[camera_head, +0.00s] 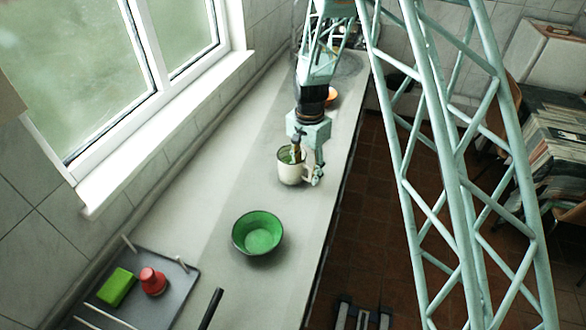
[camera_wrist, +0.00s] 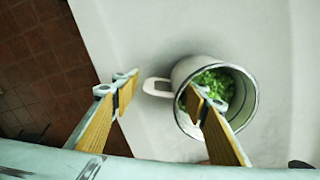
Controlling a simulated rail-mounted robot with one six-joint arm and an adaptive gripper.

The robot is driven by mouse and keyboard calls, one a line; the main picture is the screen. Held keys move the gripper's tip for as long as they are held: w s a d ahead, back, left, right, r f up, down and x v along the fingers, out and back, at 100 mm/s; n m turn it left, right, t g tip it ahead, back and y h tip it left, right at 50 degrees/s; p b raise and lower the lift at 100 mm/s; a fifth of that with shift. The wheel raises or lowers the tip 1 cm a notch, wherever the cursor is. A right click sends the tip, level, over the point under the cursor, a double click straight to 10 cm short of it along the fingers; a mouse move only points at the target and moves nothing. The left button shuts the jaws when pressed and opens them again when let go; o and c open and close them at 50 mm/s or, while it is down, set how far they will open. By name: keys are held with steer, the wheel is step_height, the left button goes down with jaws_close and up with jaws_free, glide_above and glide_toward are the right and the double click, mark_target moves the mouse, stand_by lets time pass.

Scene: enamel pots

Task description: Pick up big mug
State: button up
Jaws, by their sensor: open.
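The big mug (camera_head: 290,174) is white and stands upright on the grey counter; it also shows in the wrist view (camera_wrist: 182,118), with bright green contents inside. Its handle (camera_wrist: 155,87) points left in the wrist view, between my two fingers. My gripper (camera_head: 306,168) is open and low at the mug, pointing down. In the wrist view my gripper (camera_wrist: 162,95) has one finger over or inside the mug's opening and the other outside, beyond the handle. I cannot tell whether either finger touches the mug. The finger hides part of the near rim.
A green bowl (camera_head: 258,233) stands on the counter in front of the mug. A grey tray (camera_head: 178,299) at the front left holds a green sponge (camera_head: 116,287) and a red object (camera_head: 153,281). An orange item (camera_head: 332,95) is behind. The counter's right edge drops to the tiled floor.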

steer(key=shift+f, duration=1.2)
steer(key=c, duration=1.2)
steer(key=shift+r, duration=0.15)
steer(key=shift+r, duration=1.65)
steer(key=s, duration=0.5)
steer(key=s+r, duration=0.1)
steer(key=s, duration=0.4)
steer(key=s+b, duration=0.1)
steer(key=s, duration=0.5)
steer(key=shift+d+r, duration=0.2)
